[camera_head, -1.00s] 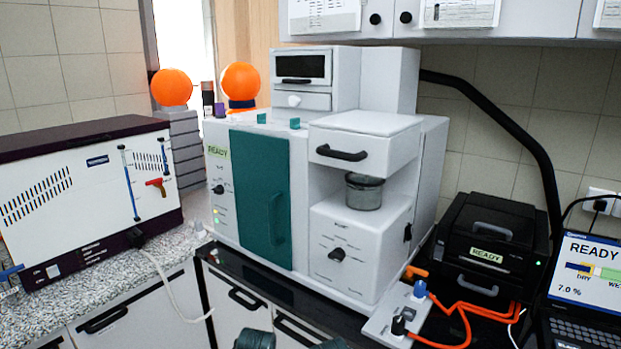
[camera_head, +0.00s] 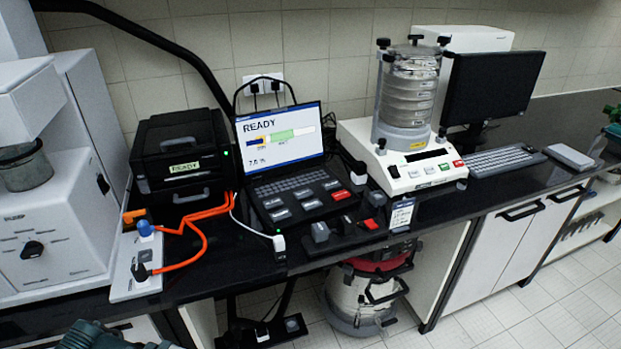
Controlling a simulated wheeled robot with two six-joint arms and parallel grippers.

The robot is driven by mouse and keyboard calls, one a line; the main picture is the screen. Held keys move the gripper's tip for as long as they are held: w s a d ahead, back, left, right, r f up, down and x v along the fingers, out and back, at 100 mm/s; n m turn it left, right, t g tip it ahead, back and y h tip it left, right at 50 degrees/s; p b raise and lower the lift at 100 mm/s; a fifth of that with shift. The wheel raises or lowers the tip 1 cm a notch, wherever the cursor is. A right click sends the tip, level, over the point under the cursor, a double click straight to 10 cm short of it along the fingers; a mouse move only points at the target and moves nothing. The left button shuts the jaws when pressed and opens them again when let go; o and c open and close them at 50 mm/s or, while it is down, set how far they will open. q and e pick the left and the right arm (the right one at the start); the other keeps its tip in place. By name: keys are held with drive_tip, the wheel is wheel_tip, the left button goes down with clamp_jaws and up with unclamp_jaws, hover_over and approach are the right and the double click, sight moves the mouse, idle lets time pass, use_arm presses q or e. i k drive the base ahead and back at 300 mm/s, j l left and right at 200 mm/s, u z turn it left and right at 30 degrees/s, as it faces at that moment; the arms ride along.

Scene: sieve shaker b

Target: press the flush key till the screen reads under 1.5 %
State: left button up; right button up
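The laptop screen (camera_head: 280,136) shows READY, a coloured bar and a reading of about 7 %; its last digit is hard to read. Grey keys and a red key (camera_head: 342,195) lie at the front and right of the laptop. Another red key (camera_head: 370,224) is on a dark block in front of it. The key labels are too small to read, so I cannot tell which is the flush key. Neither of my grippers shows clearly in this view.
Left of the laptop stands a black unit (camera_head: 181,165) marked READY. Orange cables (camera_head: 205,236) run to a grey socket plate (camera_head: 135,267). A sieve shaker (camera_head: 408,95) and monitor (camera_head: 493,86) stand to the right. A dark green part (camera_head: 90,337) shows at the bottom left.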

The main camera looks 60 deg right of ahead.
sight(329, 185)
drive_tip(key=z, duration=2.05)
